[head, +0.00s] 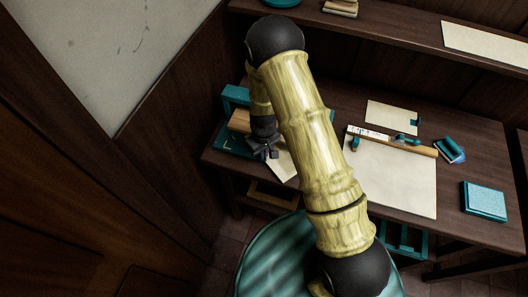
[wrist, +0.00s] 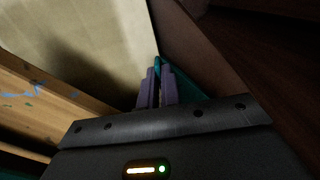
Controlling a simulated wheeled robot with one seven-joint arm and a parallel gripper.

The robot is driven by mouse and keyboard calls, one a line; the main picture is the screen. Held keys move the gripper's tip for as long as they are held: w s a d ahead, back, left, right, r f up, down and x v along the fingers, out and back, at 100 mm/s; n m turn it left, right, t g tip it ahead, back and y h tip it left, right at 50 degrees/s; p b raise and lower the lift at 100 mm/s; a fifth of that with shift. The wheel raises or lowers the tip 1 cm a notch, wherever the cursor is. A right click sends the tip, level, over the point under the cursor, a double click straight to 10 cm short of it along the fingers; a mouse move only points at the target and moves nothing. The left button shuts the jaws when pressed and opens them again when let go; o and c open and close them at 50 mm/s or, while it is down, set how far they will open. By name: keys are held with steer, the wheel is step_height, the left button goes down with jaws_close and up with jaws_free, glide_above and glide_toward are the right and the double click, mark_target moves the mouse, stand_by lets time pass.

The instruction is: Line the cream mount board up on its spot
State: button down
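A cream board (head: 283,164) lies partly hidden at the left end of the desk, right beside my gripper (head: 264,151). It appears to be the cream surface (wrist: 85,45) filling the upper left of the wrist view. Its right edge runs down to my fingertips (wrist: 157,82). The fingers are close together, with a thin teal sliver showing at their tips; I cannot tell whether it is gripped or lies beyond. A smaller cream board (head: 390,116) with a teal piece at its right edge lies at the back. I cannot make out the marked spot.
A large cream sheet (head: 395,180) covers the desk's middle, with a ruler-like strip (head: 405,143) along its top. A teal box (head: 484,200) stands at right. A wooden block (head: 240,121) and teal tray (head: 228,139) are at left. A shelf (head: 400,32) runs behind.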

steer(key=shift+w+a+n+b, duration=0.2)
steer(key=shift+w+a+n, duration=0.3)
steer(key=shift+a+n, duration=0.3)
steer(key=shift+w+a+n+b, duration=0.2)
steer(key=shift+w+a+n, duration=0.4)
steer(key=shift+n, duration=0.3)
stand_by(0.6)
steer(key=shift+s+d+n, duration=0.3)
steer(key=shift+d+n, duration=0.05)
steer(key=shift+n, duration=0.05)
stand_by(0.4)
steer(key=shift+s+d+n, duration=0.1)
steer(key=shift+s+n, duration=0.2)
steer(key=shift+n, duration=0.1)
steer(key=shift+d, duration=0.1)
steer(key=shift+s+d+n, duration=0.35)
steer(key=shift+d+n, duration=0.45)
steer(key=shift+n, duration=0.3)
stand_by(0.5)
steer(key=c, duration=1.5)
jaws_free()
steer(key=shift+c, duration=0.2)
steer(key=shift+c, duration=0.3)
